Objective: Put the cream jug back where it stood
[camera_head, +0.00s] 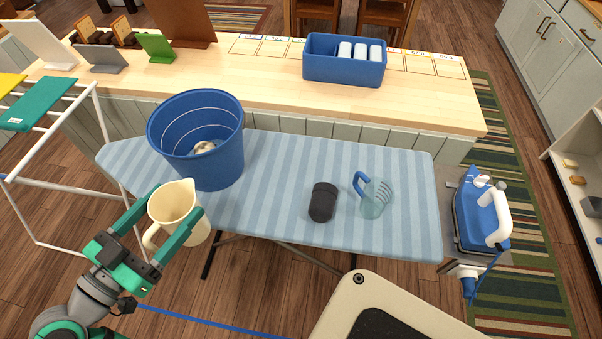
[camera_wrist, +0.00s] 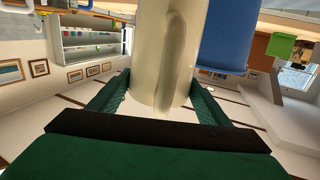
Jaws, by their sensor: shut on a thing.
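The cream jug (camera_head: 176,207) is held by my gripper (camera_head: 172,222) at the left front side of the ironing board (camera_head: 275,190). The two green fingers lie on either side of the jug's body. The jug looks close to upright, with its handle toward my wrist. In the wrist view the jug (camera_wrist: 168,50) fills the middle between the fingers (camera_wrist: 160,100). I cannot tell whether its base touches the board, because the fingers and the jug hide it. The place where it stood is not marked in these views.
A blue bucket (camera_head: 200,150) stands on the board just behind the jug. A dark cup (camera_head: 322,202) and a clear jug with a blue handle (camera_head: 373,197) stand right of centre. A blue iron (camera_head: 480,215) is at the right end. The board between bucket and cup is clear.

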